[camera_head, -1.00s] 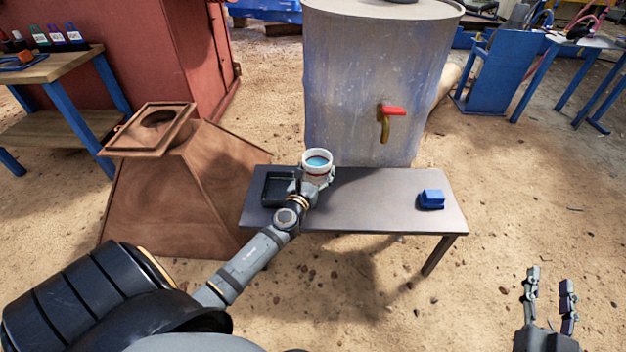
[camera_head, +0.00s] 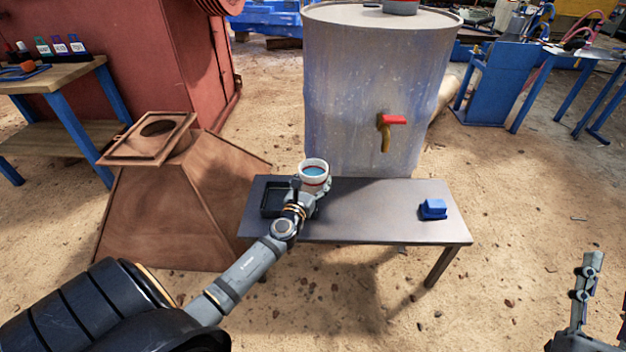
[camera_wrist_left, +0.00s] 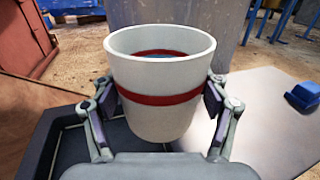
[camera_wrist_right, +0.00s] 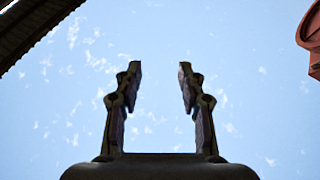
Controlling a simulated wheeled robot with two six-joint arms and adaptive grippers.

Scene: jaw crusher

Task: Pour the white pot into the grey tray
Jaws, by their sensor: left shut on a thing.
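The white pot (camera_head: 313,178) has a red band and blue liquid inside. My left gripper (camera_head: 312,188) is shut on it and holds it upright near the right edge of the tray. In the left wrist view the pot (camera_wrist_left: 160,117) sits between both fingers of the left gripper (camera_wrist_left: 160,105). The dark grey tray (camera_head: 270,201) lies on the left end of the metal table, partly hidden by my wrist; its corner shows in the left wrist view (camera_wrist_left: 45,140). My right gripper (camera_wrist_right: 158,90) is open and empty, pointing at the sky, with its fingers apart.
The metal table (camera_head: 375,215) carries a blue object (camera_head: 433,208) at its right. A large metal drum (camera_head: 350,90) with a red-handled tap (camera_head: 392,120) stands behind it. A rusty hopper (camera_head: 180,190) stands at the left. The table's middle is clear.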

